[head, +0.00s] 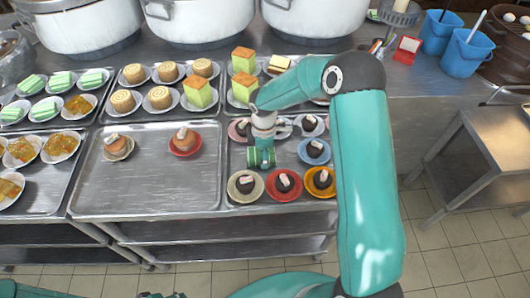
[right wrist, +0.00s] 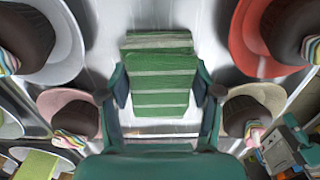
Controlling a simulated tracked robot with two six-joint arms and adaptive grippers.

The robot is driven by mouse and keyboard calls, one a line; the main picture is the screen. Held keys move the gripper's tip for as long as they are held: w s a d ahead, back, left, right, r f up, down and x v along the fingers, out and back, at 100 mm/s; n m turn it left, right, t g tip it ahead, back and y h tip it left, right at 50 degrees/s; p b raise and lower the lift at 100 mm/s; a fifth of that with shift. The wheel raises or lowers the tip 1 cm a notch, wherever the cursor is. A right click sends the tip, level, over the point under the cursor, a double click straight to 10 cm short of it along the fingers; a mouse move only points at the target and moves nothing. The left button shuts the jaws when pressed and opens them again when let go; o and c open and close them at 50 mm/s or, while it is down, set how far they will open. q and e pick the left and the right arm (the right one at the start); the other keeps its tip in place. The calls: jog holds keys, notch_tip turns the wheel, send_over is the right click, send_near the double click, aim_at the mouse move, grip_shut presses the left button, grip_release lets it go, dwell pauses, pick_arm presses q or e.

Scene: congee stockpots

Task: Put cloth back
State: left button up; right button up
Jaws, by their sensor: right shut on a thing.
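A green cloth with pale stripes (right wrist: 160,82) is folded into a small block between the fingers of my right gripper (head: 263,147). The fingers press on its two sides in the right wrist view. In the head view the cloth (head: 262,158) is at the right-hand tray (head: 234,161), among plates of dark cakes. I cannot tell whether it touches the tray. My right forearm hides part of that tray's right side. Dark parts at the bottom edge of the head view may be my left gripper (head: 162,295), mostly cut off.
Plates with dark cakes (head: 283,182) stand close around the cloth. The middle tray (head: 150,193) holds two plated buns and is bare in front. Trays of cakes lie behind and left. Large pots (head: 200,20) line the back. Blue buckets (head: 466,53) stand at right.

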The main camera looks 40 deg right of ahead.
jog(key=o, duration=1.1)
notch_tip(320, 180, up, 12)
jog(key=b, duration=0.2)
